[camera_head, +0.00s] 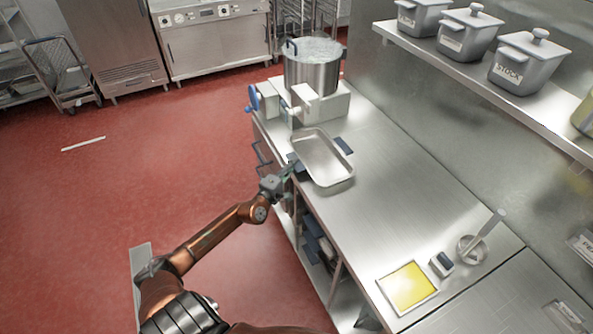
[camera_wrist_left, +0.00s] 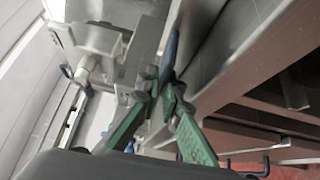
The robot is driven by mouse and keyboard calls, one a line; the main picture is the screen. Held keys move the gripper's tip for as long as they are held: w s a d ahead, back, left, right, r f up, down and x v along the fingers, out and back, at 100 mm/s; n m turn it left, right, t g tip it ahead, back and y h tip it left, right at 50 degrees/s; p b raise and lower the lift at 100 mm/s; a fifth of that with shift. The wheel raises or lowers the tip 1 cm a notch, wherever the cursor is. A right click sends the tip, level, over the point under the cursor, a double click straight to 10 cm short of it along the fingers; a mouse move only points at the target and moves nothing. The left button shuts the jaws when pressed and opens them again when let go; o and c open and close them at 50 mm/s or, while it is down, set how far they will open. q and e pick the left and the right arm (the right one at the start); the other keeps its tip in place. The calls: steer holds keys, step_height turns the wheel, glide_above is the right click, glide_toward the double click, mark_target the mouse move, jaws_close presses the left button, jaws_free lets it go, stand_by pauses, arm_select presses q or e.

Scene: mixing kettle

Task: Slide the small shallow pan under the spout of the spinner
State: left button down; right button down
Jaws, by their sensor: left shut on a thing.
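The shallow metal pan (camera_head: 322,160) lies flat on the steel counter and looks empty. It has a dark grip on its left side and another dark grip (camera_head: 344,146) on its right. My left gripper (camera_head: 287,171) is shut on the left grip, at the counter's edge. In the left wrist view, the green fingers (camera_wrist_left: 164,88) close on this dark blue grip (camera_wrist_left: 173,45). The spinner (camera_head: 313,72), a steel kettle on a white base, stands beyond the pan. The pan's far end is close to the base's front; I cannot make out the spout clearly. My right gripper is out of view.
The counter (camera_head: 390,190) right of and nearer than the pan is clear. A yellow-filled tray (camera_head: 408,288), a small dark-and-white block (camera_head: 442,263) and a round container (camera_head: 471,249) with a handle stand at the near end. A shelf with lidded pots (camera_head: 470,32) runs along the wall.

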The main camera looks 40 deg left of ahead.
arm_select(q)
steer(key=shift+w+a+r, duration=0.1)
steer(key=shift+a, duration=0.15)
steer(key=shift+w+a, duration=0.1)
steer(key=shift+a, duration=0.1)
stand_by(0.3)
steer(key=c, duration=2.1)
jaws_free()
steer(key=shift+o, duration=0.4)
steer(key=shift+f, duration=0.2)
steer(key=o, duration=0.4)
steer(key=shift+d, duration=0.1)
steer(key=shift+o, duration=0.2)
steer(key=shift+f, duration=0.1)
